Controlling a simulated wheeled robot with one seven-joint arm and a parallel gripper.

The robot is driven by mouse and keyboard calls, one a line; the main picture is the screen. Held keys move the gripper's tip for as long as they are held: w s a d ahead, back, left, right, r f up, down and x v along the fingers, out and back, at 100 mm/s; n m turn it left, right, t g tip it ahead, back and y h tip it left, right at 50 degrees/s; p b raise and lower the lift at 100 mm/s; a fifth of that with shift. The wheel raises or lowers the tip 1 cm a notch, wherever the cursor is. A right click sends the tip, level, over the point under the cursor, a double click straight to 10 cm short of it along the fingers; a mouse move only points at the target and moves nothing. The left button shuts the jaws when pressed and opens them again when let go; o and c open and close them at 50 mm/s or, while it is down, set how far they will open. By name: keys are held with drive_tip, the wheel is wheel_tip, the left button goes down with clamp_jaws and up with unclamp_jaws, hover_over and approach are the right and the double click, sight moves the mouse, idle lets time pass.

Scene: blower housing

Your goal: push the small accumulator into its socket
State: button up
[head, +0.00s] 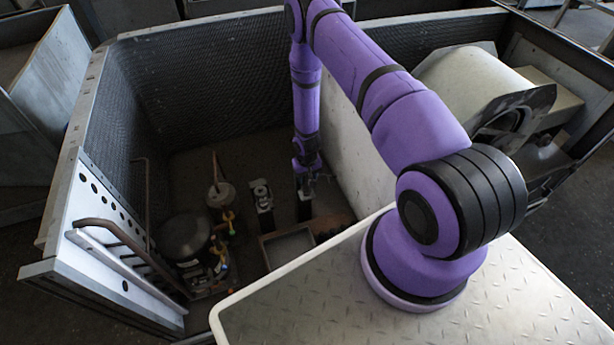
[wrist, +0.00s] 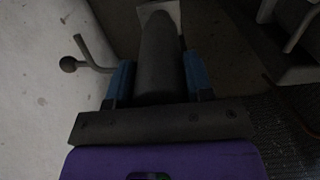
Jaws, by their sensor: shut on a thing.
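My gripper (head: 309,178) reaches down inside the metal housing in the head view, and its fingers are small and dark there. In the wrist view my gripper (wrist: 159,80) has its two blue fingers shut on a dark grey cylinder (wrist: 160,58), which looks like the small accumulator. The cylinder points away from the palm, and its far end is next to a pale plate (wrist: 172,10). A dark upright block (head: 304,207) stands just below the gripper in the head view. I cannot tell whether it is the held cylinder or the socket. No socket opening shows clearly.
A lever with a ball knob (wrist: 69,64) is left of the fingers. In the housing (head: 140,125) stand a dark round vessel (head: 183,236), brass fittings (head: 228,220), a post-like bracket (head: 262,197) and an open tray (head: 287,248). A blower drum (head: 470,90) is at the right.

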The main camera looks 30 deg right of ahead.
drive_tip(key=shift+f, duration=0.65)
idle(0.6)
idle(0.4)
drive_tip(key=o, duration=1.7)
drive_tip(key=shift+r, duration=3.55)
drive_tip(key=shift+s, duration=0.1)
